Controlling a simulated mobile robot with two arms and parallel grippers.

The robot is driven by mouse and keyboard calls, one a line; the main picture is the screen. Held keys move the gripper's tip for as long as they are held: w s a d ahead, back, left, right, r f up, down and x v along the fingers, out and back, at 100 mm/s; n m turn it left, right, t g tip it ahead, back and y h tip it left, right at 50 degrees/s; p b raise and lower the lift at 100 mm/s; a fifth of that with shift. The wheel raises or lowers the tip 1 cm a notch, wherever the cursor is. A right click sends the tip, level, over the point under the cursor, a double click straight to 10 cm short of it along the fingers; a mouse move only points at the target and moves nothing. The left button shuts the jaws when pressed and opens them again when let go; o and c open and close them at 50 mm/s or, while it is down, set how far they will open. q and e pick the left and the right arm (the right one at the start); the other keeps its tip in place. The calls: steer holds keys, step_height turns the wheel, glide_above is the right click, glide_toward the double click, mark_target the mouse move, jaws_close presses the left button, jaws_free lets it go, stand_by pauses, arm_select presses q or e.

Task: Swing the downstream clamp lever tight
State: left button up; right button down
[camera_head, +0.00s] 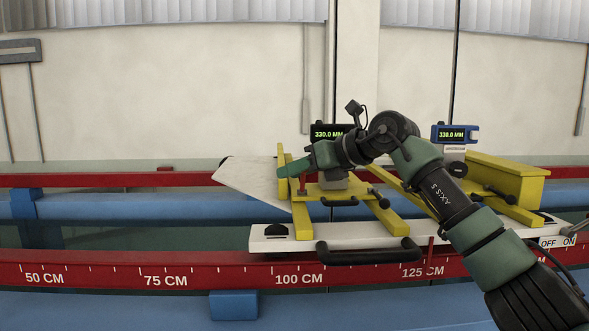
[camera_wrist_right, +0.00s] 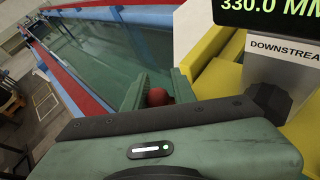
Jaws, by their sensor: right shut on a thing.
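My right gripper (camera_head: 293,168) reaches in from the right over the yellow carriage frame (camera_head: 384,216), its fingers pointing left. In the right wrist view its green fingers (camera_wrist_right: 157,95) are shut around a red round knob (camera_wrist_right: 157,97), which I take to be the clamp lever's end. In the head view this display (camera_head: 326,132) is partly behind my wrist. My left gripper is not in view.
A second display (camera_head: 455,134) and a yellow box-shaped beam (camera_head: 508,178) stand at the right. A white carriage plate (camera_head: 300,237) with a black handle (camera_head: 368,252) spans the red scaled rail (camera_head: 200,272). A pale sheet (camera_head: 255,182) lies left of the gripper.

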steer(key=shift+w+f, duration=0.1)
steer(key=shift+f, duration=0.3)
steer(key=c, duration=1.1)
jaws_free()
steer(key=shift+r, duration=0.1)
steer(key=shift+c, duration=0.2)
steer(key=shift+r, duration=0.1)
steer(key=shift+d+r, duration=0.15)
steer(key=shift+d, duration=0.1)
steer(key=b+v, duration=0.4)
steer(key=v, duration=0.3)
steer(key=shift+r, duration=0.1)
